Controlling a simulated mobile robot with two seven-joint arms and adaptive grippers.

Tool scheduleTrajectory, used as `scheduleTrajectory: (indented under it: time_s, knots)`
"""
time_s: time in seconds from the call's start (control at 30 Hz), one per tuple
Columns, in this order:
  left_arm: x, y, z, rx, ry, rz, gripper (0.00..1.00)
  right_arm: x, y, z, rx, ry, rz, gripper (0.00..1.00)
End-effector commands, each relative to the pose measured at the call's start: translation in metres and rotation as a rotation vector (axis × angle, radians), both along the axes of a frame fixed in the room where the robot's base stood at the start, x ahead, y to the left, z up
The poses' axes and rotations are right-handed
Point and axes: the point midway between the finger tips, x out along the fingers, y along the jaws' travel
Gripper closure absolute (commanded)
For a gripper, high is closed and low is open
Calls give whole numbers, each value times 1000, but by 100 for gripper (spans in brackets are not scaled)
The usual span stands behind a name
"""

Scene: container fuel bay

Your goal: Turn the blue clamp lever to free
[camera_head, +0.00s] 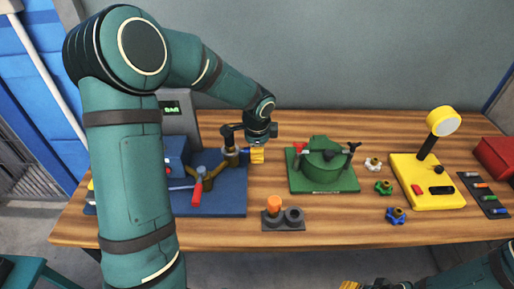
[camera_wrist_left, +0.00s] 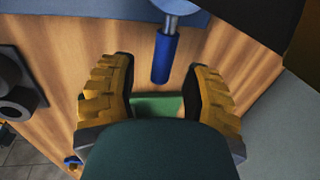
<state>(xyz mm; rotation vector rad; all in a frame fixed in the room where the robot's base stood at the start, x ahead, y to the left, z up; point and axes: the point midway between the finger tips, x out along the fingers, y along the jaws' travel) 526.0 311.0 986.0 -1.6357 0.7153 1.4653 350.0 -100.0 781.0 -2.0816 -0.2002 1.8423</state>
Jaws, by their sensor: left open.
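The blue clamp lever (camera_wrist_left: 165,55) shows in the wrist view as a blue handle on a grey metal arm. Its end points into the gap between my left fingers. In the head view only a little blue (camera_head: 244,151) shows beside my left gripper (camera_head: 257,155). That gripper is open with yellow ribbed fingers (camera_wrist_left: 160,92) on either side of the gap, and nothing is gripped. The lever belongs to the blue fixture (camera_head: 225,203) with brass fittings. My right gripper (camera_head: 365,285) is only partly in view at the bottom edge, its jaws unclear.
A red-handled lever (camera_head: 197,193) stands at the fixture's front.

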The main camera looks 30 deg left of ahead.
Motion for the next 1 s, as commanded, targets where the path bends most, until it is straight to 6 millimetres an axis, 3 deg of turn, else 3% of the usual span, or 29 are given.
scheduleTrajectory:
  time_s: [0.03,0.13,0.67,1.0]
  knots:
    - [0,0,0,0,0,0,67,0,0,0,0,0,0,49]
    - [0,0,0,0,0,0,100,0,0,0,0,0,0,49]
    - [0,0,-1,-1,2,13,100,0,0,-1,0,0,0,49]
    - [12,7,-3,0,3,176,100,-1,0,-6,0,3,2,49]
